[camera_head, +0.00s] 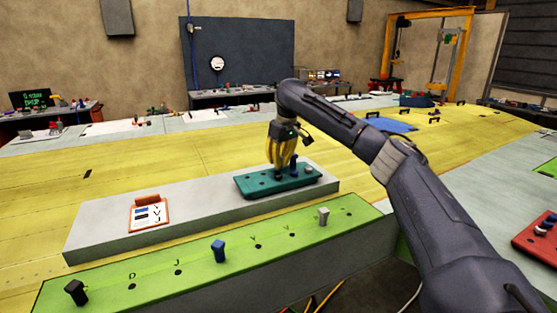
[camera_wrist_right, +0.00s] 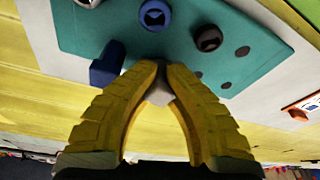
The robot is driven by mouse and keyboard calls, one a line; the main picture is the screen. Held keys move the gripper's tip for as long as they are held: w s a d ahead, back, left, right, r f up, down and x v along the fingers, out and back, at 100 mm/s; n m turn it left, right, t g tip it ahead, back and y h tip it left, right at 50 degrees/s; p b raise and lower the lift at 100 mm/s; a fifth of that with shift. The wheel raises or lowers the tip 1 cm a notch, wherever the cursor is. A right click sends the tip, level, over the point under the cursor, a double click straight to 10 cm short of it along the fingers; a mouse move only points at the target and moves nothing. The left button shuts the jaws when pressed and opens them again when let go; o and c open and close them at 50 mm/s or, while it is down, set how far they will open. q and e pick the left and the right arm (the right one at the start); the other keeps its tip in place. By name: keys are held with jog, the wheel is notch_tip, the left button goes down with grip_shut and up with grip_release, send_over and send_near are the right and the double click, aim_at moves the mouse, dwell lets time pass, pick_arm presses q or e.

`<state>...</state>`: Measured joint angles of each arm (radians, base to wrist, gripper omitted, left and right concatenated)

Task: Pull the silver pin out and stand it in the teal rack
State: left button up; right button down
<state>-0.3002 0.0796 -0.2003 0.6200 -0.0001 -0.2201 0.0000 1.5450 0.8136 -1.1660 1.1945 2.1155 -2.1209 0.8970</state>
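The teal rack (camera_head: 258,187) lies on a grey raised block. My right gripper (camera_head: 282,168) is over it, pointing down. In the right wrist view its yellow fingers (camera_wrist_right: 163,70) nearly meet at the tips, with a pale grey piece (camera_wrist_right: 159,94) between them that looks like a silver pin; the fingers hide its lower end. Blue pins (camera_wrist_right: 155,15) and a dark pin (camera_wrist_right: 208,38) stand in the rack beside the fingers. Another silver pin (camera_head: 323,215) stands upright on the green strip, apart from the gripper. My left gripper is not in view.
The green strip (camera_head: 150,285) in front also bears a blue pin (camera_head: 218,251) and a black pin (camera_head: 76,291). An orange clipboard (camera_head: 149,214) lies left of the rack. Empty holes (camera_wrist_right: 242,52) show in the rack. A red tray (camera_head: 540,238) is at the right.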

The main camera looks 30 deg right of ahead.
jog(key=shift+f, duration=0.15)
jog(key=c, duration=1.5)
grip_release()
jog(key=shift+o, duration=0.2)
jog(key=v, duration=1.2)
jog(key=w+v, duration=0.1)
jog(key=v, duration=0.6)
jog(key=shift+w+a, duration=0.2)
jog(key=shift+w, duration=0.05)
